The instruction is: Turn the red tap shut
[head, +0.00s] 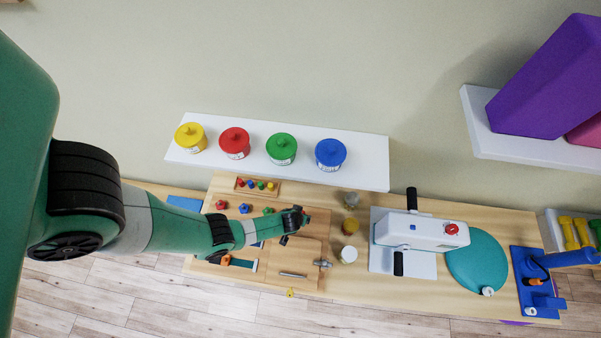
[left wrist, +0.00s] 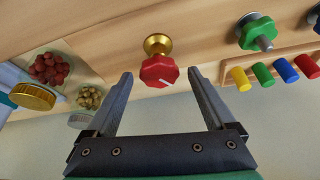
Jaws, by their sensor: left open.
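The red tap (left wrist: 158,72) is a lobed red handle with a white line on a brass stem, standing out from the wooden board. In the left wrist view it lies near my fingertips, between the two fingers, with a gap on each side. My left gripper (head: 294,224) is open and empty, over the right part of the board (head: 318,222). In the head view the gripper hides the tap. My right gripper is in neither view.
Beside the tap are a green knob (left wrist: 257,30) on a bolt and a rack of coloured pegs (head: 257,187). Jars (head: 349,226) stand to the right. A white shelf (head: 365,165) with coloured canisters is behind. A white machine (head: 420,231) stands further right.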

